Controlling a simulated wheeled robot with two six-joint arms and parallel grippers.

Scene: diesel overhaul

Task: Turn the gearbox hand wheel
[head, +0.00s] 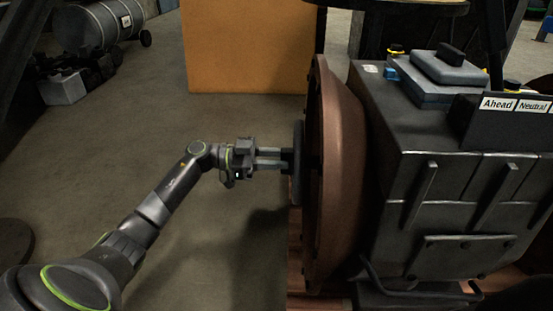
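The hand wheel (298,175) appears as a thin dark grey disc seen nearly edge-on, in front of a large brown round flywheel (338,170) on the left side of the gearbox (430,200). A short black part (287,156) sticks out from the disc towards the left. My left gripper (281,159) comes in level from the left, and its fingertips meet or overlap this black part. A narrow gap shows between the fingers; whether they press on the part cannot be told. My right gripper is not in view.
A label plate (514,104) reading "Ahead" and "Neutral" stands on the gearbox's right. An orange-brown panel (250,45) stands behind. A grey tank (100,25) is at the back left.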

